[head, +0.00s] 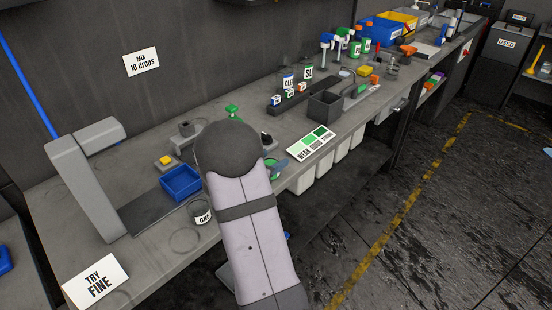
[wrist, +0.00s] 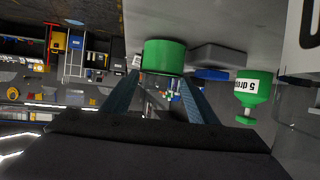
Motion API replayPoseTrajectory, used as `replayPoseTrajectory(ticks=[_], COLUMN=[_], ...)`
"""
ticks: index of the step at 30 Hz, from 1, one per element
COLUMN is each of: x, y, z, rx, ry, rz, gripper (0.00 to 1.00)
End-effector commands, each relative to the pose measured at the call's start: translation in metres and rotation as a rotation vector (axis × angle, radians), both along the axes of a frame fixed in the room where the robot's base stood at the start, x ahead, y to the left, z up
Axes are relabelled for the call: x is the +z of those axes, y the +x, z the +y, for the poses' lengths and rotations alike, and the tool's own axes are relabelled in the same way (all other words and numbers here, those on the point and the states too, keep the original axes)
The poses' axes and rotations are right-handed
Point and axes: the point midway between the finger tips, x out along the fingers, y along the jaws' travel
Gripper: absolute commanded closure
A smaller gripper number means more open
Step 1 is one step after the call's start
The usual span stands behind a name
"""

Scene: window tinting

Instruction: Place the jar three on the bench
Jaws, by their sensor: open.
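A green cylindrical jar (wrist: 163,57) stands on the grey bench (wrist: 150,18) in the wrist view, which shows the scene upside down. No number shows on it, so I cannot tell if it is jar three. In the head view a green patch (head: 271,170) beside my arm seems to be the same jar, mostly hidden. My gripper (wrist: 160,78) is open, its two blue-grey fingers on either side of the jar's near end. I cannot tell whether they touch it. A jar labelled ONE (head: 203,215) stands on the bench left of my arm.
A blue tray (head: 181,184), a yellow-button box (head: 167,160) and a green dropper bottle (head: 232,113) stand nearby; the wrist view shows a green bottle marked 5 drops (wrist: 252,92). A colour card (head: 311,143) lies near the front edge. Bare bench shows around jar ONE.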

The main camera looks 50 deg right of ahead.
Motion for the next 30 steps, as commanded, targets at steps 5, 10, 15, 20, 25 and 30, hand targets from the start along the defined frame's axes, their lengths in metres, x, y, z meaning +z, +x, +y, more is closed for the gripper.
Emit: replayPoseTrajectory(ticks=[5,10,15,20,25,30], x=[0.014,0.024,0.03,0.032,0.032,0.032], y=[-0.005,-0.01,-0.014,-0.016,-0.016,-0.016], z=[0.032,0.056,0.071,0.077,0.077,0.077], rx=[0.003,0.003,0.001,-0.001,-0.001,-0.001], ry=[-0.001,-0.001,0.0,0.0,0.0,0.0], rz=[-0.003,-0.001,-0.001,0.001,0.001,0.0], gripper=[0.47,0.47,0.47,0.47,0.47,0.47])
